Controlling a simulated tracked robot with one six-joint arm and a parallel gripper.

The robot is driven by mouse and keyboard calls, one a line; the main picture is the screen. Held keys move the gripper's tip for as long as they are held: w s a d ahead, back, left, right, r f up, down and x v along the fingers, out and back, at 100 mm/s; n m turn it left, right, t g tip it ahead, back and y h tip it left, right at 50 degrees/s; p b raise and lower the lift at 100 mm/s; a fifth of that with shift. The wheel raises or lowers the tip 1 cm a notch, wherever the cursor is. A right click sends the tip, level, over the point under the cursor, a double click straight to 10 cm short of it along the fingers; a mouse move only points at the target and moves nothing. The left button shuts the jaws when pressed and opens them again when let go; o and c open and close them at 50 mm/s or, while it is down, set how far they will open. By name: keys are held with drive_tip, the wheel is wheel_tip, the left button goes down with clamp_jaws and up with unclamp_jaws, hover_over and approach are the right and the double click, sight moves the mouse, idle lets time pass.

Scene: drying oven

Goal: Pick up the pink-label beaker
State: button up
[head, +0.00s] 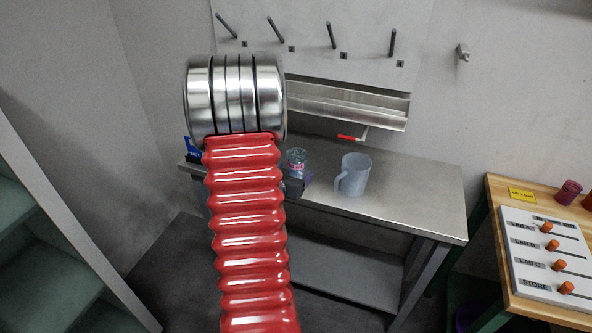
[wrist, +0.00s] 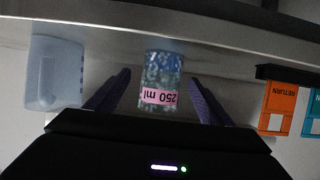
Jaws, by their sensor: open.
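The pink-label beaker (wrist: 161,78) is clear with bluish, speckled contents and a pink label reading 250 ml, which appears upside down in the wrist view. In the head view the beaker (head: 296,160) stands on the steel bench, partly hidden by my red arm and the gripper. My gripper (wrist: 161,100) is open, with one dark purple finger on each side of the beaker's lower picture part. In the head view a small dark part of my gripper (head: 296,186) shows beside my arm.
A translucent jug (head: 354,175) stands to the right of the beaker on the steel bench (head: 420,205); it also shows in the wrist view (wrist: 54,75). A red-handled tap (head: 350,137) is behind the jug.

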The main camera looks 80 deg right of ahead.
drive_tip(key=shift+w+x, duration=0.2)
drive_tip(key=shift+x, duration=2.3)
drive_tip(key=shift+c, duration=0.3)
drive_tip(key=c, duration=1.2)
